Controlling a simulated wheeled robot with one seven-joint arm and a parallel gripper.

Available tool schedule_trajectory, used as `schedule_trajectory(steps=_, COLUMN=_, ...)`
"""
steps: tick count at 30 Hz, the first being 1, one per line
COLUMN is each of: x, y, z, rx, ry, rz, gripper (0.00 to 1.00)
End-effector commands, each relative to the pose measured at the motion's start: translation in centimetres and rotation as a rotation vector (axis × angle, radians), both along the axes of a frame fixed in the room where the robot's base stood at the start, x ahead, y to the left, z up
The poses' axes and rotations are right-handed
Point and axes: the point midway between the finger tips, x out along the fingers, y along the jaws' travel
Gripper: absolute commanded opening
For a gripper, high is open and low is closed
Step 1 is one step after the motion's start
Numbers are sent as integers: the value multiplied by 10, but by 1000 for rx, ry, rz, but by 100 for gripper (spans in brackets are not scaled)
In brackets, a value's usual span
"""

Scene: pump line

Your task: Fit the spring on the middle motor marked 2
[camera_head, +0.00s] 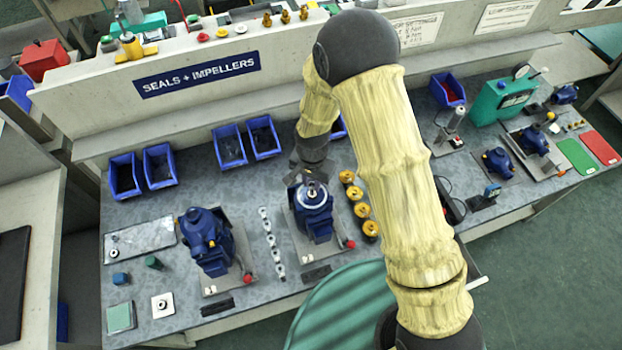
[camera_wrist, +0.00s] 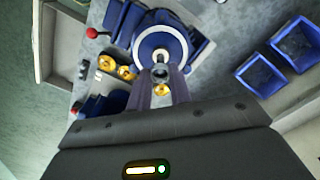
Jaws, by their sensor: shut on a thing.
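My gripper (camera_wrist: 162,80) is shut on a small grey ring-shaped part, seemingly the spring (camera_wrist: 160,72), at its fingertips. The blue motor (camera_head: 314,222) in the middle of the bench stands under my gripper. In the wrist view this motor (camera_wrist: 178,22) shows a pale round face with a shaft, just past the fingertips. The spring lines up close to the shaft; I cannot tell whether it touches or sits around it. In the head view a small metal ring shows on top of the motor, and my wrist stands just behind it. No number 2 is readable.
Another blue motor (camera_head: 204,242) stands to the left. Brass impellers (camera_head: 362,210) stand in a row close on the right, and small metal seals (camera_head: 271,241) in a row on the left. Blue bins (camera_head: 229,146) line the back. A red knob (camera_head: 350,244) stands beside the middle motor.

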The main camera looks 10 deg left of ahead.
Motion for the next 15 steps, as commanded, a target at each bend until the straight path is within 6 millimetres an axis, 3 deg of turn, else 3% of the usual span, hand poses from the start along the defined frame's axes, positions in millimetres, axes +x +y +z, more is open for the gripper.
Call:
schedule_trajectory(steps=9, x=0, y=1, z=-28, rx=1, ry=0, rz=1, gripper=0)
schedule_trajectory(steps=15, x=0, y=1, z=-36, rx=1, ry=0, rz=1, gripper=0)
